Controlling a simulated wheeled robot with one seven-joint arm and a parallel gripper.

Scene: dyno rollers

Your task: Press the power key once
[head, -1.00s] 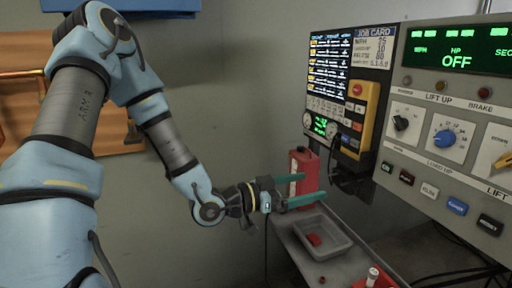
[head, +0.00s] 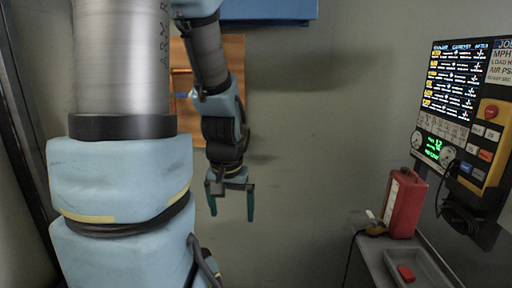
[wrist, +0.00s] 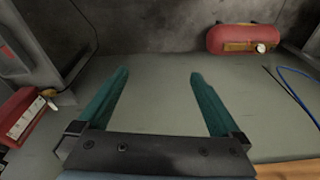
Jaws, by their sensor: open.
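My gripper (head: 231,216) is open and empty. It hangs fingers down in front of the bare wall, well left of the equipment. The wrist view shows its two green fingers (wrist: 159,75) apart over the bare floor. A yellow hand controller (head: 492,140) with a red round button and several small keys stands at the right edge of the head view, beside a lit screen (head: 455,82). The key labels are too small to read, so I cannot tell whether one is the power key. The large panel of keys is out of view now.
A red box (head: 404,205) stands on a narrow grey shelf at lower right. A grey tray (head: 428,268) there holds a small red block (head: 406,273). A red tank (wrist: 243,38) lies by the wall. The floor under my gripper is clear.

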